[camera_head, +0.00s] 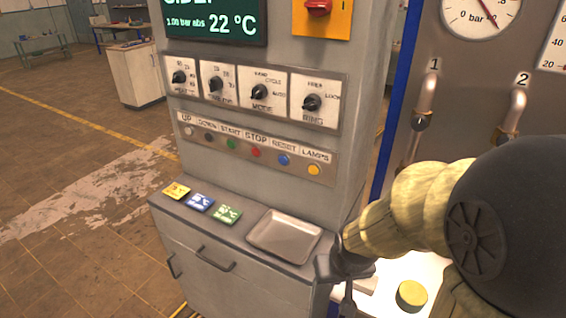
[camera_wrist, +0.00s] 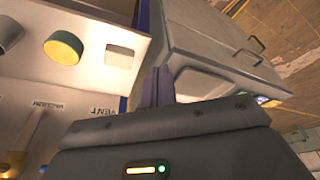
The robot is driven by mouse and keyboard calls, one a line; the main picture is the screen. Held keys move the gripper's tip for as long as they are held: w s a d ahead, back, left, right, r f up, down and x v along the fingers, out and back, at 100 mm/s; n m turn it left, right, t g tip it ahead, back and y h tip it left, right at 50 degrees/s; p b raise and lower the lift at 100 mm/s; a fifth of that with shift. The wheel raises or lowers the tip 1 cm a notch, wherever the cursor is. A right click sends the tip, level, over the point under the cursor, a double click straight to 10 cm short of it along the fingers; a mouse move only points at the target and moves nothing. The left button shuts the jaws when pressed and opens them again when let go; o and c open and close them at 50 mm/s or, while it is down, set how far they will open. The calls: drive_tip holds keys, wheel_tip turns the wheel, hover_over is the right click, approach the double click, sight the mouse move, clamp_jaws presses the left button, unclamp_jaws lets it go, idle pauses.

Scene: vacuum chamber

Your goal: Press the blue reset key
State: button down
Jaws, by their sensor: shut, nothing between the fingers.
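The blue reset key (camera_head: 283,159) is a small round button under the RESET label, in the row on the console (camera_head: 240,195). It sits between the red STOP button (camera_head: 255,152) and the yellow LAMPS button (camera_head: 314,169). Nothing covers it in the head view. My gripper (camera_head: 347,300) is well below and to the right of it, beside the console's lower right edge, apart from the key. In the wrist view, the two dark fingers (camera_wrist: 157,84) are shut together and hold nothing. The reset key does not show in the wrist view.
A metal tray (camera_head: 284,236) and several coloured cards (camera_head: 201,202) lie on the console ledge. Rotary knobs (camera_head: 261,91) stick out above the buttons. Open floor lies left.

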sight(283, 161)
drive_tip(key=w+a+n+t+y+b, duration=0.1)
drive_tip(key=w+a+n+t, duration=0.15)
drive_tip(key=w, duration=0.55)
drive_tip(key=w+a+n+t+y+b, duration=0.1)
drive_tip(key=w+a+t, duration=0.3)
drive_tip(key=w, duration=0.3)
drive_tip(key=w+a+r+n+t+y+b, duration=0.1)
drive_tip(key=w+a+r+n+t+b, duration=0.2)
drive_tip(key=w+a+r+t, duration=0.3)
drive_tip(key=w+a+t, duration=0.3)
drive_tip(key=t, duration=0.2)
drive_tip(key=shift+w+r+y, duration=0.15)
drive_tip(key=shift+r+y, duration=0.15)
drive_tip(key=shift+y, duration=0.1)
drive_tip(key=shift+d+n, duration=0.1)
drive_tip(key=shift+n, duration=0.15)
drive_tip(key=w+d+p, duration=0.1)
drive_tip(key=w+d, duration=0.3)
drive_tip(key=w, duration=0.3)
drive_tip(key=shift+w+d+p, duration=0.15)
drive_tip(key=shift+d+p, duration=0.15)
drive_tip(key=shift+d, duration=0.05)
drive_tip(key=shift+w+d, duration=0.15)
